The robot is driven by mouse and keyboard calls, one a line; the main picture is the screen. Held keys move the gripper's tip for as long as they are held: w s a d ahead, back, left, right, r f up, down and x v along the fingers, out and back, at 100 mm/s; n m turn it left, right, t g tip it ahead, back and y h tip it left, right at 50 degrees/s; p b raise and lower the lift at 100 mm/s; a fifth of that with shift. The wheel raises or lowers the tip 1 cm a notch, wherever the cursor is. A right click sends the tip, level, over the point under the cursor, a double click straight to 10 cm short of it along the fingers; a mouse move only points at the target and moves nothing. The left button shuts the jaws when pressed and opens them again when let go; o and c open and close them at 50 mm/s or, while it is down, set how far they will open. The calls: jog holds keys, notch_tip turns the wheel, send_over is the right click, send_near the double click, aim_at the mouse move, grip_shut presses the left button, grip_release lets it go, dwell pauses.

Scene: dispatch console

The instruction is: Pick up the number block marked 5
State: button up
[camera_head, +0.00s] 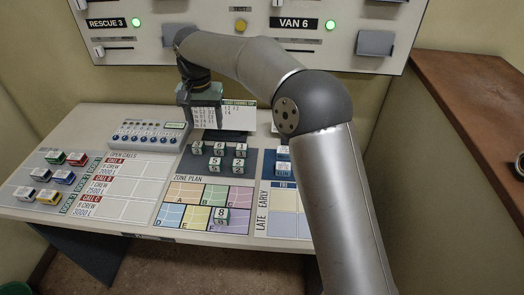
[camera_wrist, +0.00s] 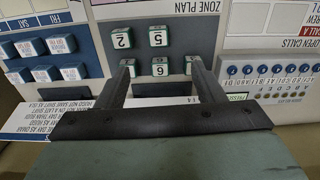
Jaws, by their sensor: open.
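The number block marked 5 (camera_head: 214,164) is a small green-and-white cube on the dark panel above the zone plan. In the wrist view the block marked 5 (camera_wrist: 157,36) appears upside down, beside the block marked 2 (camera_wrist: 122,38). The block marked 6 (camera_wrist: 160,66) lies between it and my gripper's base in that view. My gripper (camera_head: 203,122) is open and empty above the back of the console, behind the blocks. In the wrist view its two fingers (camera_wrist: 160,72) are spread on either side of the block marked 6.
Two more blocks flank the 6, their faces partly hidden by my fingers in the wrist view. A block marked 8 (camera_head: 221,217) stands on the zone plan (camera_head: 187,190). A button panel (camera_head: 150,135) lies left; blue blocks (camera_wrist: 40,73) lie on the other side. A white card (camera_head: 238,115) is behind.

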jog(key=p, duration=0.2)
send_over(215, 161)
notch_tip(215, 161, down, 12)
jog(key=shift+s+a, duration=0.1)
jog(key=shift+a, duration=0.05)
jog(key=shift+f+p, duration=0.8)
jog(key=shift+f, duration=1.9)
jog(key=shift+c, duration=0.3)
jog(key=c, duration=1)
